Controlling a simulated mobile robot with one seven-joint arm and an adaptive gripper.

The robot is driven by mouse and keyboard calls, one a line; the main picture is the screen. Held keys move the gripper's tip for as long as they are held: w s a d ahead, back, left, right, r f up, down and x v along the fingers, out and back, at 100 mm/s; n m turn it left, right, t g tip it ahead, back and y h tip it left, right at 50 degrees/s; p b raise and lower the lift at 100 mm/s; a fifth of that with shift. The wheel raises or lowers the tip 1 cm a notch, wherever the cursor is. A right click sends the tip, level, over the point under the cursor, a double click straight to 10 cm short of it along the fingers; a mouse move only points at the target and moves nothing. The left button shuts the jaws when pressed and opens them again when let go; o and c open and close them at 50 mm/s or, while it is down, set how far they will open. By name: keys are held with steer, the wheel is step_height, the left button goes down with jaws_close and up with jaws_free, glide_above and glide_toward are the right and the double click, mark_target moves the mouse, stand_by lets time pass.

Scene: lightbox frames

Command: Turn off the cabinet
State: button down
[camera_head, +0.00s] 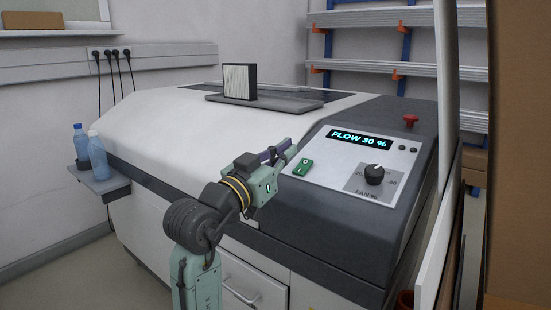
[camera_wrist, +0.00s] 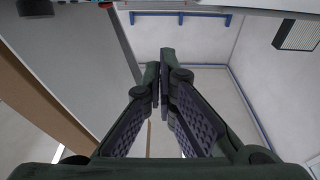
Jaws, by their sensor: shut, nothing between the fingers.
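The cabinet (camera_head: 230,135) is a large white and dark grey machine in the head view. Its sloped control panel (camera_head: 335,178) carries a lit display (camera_head: 360,139) reading "FLOW 30 %". A green rocker switch (camera_head: 302,167) sits at the panel's left edge. A black knob (camera_head: 374,174) labelled "FAN %" is at the lower right. A red mushroom button (camera_head: 410,120) stands behind the display. My gripper (camera_head: 287,148) is just left of and beyond the green switch, apparently above the cabinet. In the wrist view my fingers (camera_wrist: 160,68) are closed together and empty.
A framed filter block (camera_head: 240,81) stands on a dark plate on the cabinet top. Two blue bottles (camera_head: 97,155) stand on a side shelf at left. A brown board (camera_head: 515,150) and upright panels border the right side. Racks (camera_head: 400,70) stand behind.

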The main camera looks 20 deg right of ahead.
mark_target(299, 173)
steer(key=x, duration=0.4)
steer(key=shift+r+p, duration=0.1)
steer(key=shift+p, duration=0.25)
steer(key=shift+w+d+f, duration=0.15)
steer(key=shift+d+f, duration=0.05)
steer(key=shift+f, duration=0.4)
steer(key=shift+w+d+f, duration=0.2)
steer(key=shift+f, duration=0.45)
steer(key=shift+w+d+f, duration=0.2)
steer(key=shift+d+f, duration=0.05)
steer(key=shift+f, duration=0.45)
